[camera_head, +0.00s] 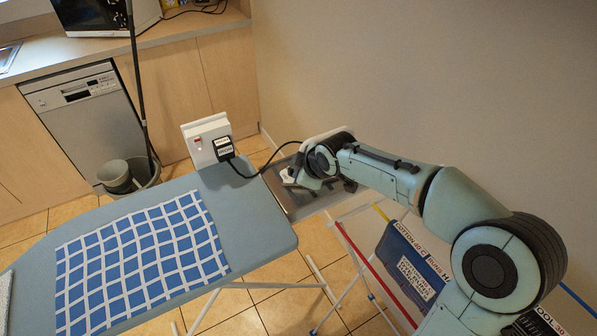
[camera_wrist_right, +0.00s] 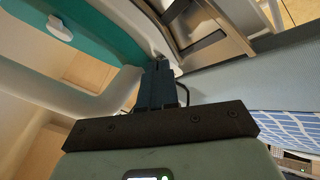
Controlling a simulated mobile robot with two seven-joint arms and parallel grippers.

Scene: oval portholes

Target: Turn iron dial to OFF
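In the head view, the iron (camera_head: 289,176) is mostly hidden behind my right wrist, on the metal rest at the board's right end; only pale parts show. In the right wrist view, the iron's teal and whitish body (camera_wrist_right: 105,45) fills the upper left. A small white oval knob (camera_wrist_right: 58,28) sits on the teal part; I cannot tell whether it is the dial, and no OFF mark is readable. My right gripper (camera_wrist_right: 159,66) has its dark fingers together, tips close beside the iron body. I cannot tell whether they touch it. My left gripper is in neither view.
The ironing board (camera_head: 245,215) carries a blue-and-white checked cloth (camera_head: 140,255). A white socket box (camera_head: 205,140) with a black plug (camera_head: 224,147) and cord stands at its far edge. The metal rest (camera_head: 300,203) also shows in the wrist view. Labelled hangings (camera_head: 410,262) are below my arm.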

